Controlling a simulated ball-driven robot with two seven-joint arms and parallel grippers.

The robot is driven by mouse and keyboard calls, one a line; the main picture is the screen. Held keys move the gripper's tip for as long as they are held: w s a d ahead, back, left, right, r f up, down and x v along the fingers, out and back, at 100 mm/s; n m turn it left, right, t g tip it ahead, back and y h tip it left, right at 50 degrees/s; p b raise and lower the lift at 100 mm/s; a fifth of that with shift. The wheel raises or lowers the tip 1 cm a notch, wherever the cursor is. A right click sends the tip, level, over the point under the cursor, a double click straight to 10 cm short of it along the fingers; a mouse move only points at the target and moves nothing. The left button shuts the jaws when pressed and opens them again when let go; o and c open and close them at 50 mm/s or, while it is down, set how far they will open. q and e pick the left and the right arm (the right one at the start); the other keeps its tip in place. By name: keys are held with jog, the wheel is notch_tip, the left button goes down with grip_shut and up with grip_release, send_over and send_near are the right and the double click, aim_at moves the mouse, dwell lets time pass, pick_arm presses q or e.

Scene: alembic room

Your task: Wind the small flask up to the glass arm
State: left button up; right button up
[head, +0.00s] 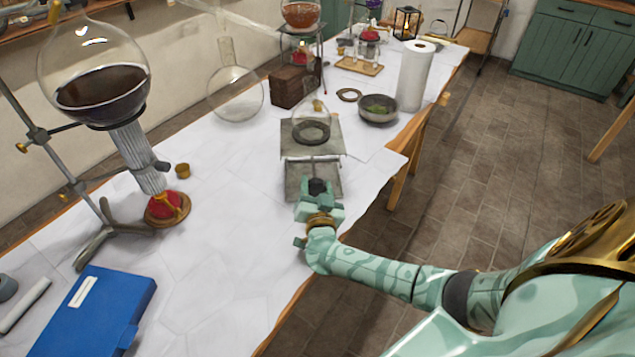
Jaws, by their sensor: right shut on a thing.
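The small clear flask (313,113) sits upright in a dark ring on the top plate of a grey lab jack (298,148). The jack stands near the right edge of the white-topped table. My right gripper (318,194) is at the jack's near side, shut on its black knob (317,185); the fingers partly hide the knob. A faint clear glass arm (262,24) slants down from the upper left toward the flask; its lower end is hard to make out, so I cannot tell the gap. My left gripper is not in view.
A large flask of dark liquid (100,92) stands over a red burner (168,208) at left. A clear round flask (236,95), wooden block (292,88), dark bowl (378,108) and paper roll (414,77) stand beyond the jack.

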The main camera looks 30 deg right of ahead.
jog(key=m, duration=0.3)
jog(key=shift+f, duration=0.15)
jog(key=m, duration=0.3)
jog(key=shift+s+f+m, duration=0.1)
jog(key=shift+m, duration=0.2)
jog(key=m, duration=0.3)
jog(key=shift+f+m, duration=0.1)
jog(key=shift+m, duration=0.2)
jog(key=m+b, duration=0.1)
jog(key=m, duration=0.2)
jog(key=shift+d+m, duration=0.1)
jog(key=shift+m, duration=0.2)
jog(key=m, duration=0.2)
jog(key=m+b, duration=0.1)
jog(key=m, duration=0.3)
jog(key=shift+f+b, duration=0.25)
jog(key=shift+b, duration=0.15)
jog(key=m+b, duration=0.2)
jog(key=m, duration=0.4)
jog(key=shift+m, duration=0.4)
jog(key=o, duration=0.7)
jog(key=shift+o, duration=1.4)
jog(key=shift+r, duration=0.1)
